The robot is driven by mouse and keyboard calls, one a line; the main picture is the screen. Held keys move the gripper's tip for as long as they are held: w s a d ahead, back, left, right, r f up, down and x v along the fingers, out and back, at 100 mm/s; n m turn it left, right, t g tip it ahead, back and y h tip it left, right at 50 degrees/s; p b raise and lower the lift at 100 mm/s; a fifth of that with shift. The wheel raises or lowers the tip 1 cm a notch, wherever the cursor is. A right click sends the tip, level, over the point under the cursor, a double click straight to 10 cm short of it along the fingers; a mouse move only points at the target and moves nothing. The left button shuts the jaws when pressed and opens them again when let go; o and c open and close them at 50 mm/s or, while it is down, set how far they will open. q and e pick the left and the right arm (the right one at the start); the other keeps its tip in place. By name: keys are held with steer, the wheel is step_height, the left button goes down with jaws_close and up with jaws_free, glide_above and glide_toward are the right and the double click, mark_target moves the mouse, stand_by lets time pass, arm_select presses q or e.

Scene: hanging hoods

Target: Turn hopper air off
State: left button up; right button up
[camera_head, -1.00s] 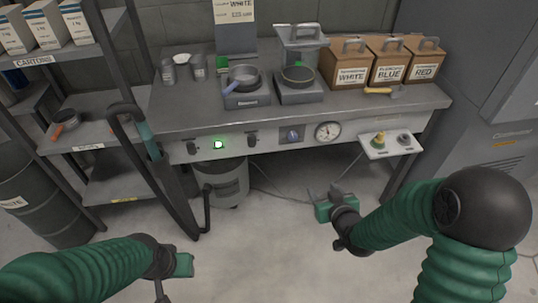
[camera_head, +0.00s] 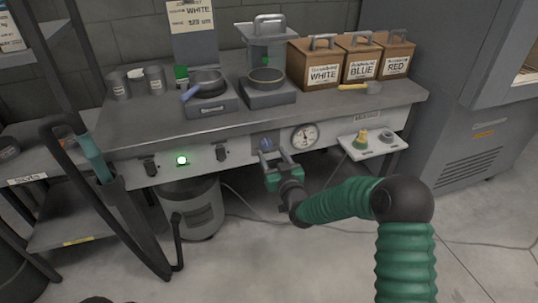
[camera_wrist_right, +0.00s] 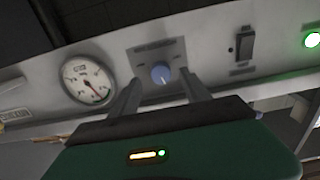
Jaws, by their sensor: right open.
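A blue knob (camera_head: 266,144) sits on a dark plate on the bench's front panel. It also shows in the right wrist view (camera_wrist_right: 161,74), with a pale pointer mark. My right gripper (camera_head: 279,163) is open and empty, its two fingers pointing at the panel on either side of the knob, apparently short of it. The fingers also show in the right wrist view (camera_wrist_right: 160,98). The label above the knob is too blurred to read. A round gauge (camera_head: 305,136) is right of the knob in the head view. My left gripper is out of the head view.
A lit green lamp (camera_head: 181,160) sits between two black switches (camera_head: 150,167) and (camera_head: 221,153) on the panel. A small shelf (camera_head: 372,147) juts out at the right. Pans, a hopper (camera_head: 267,45) and labelled boxes (camera_head: 322,74) stand on the bench.

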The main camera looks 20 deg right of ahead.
mark_target(268, 147)
steer(key=w, duration=0.3)
steer(key=shift+w+b, duration=0.15)
steer(key=shift+b, duration=0.15)
jaws_close()
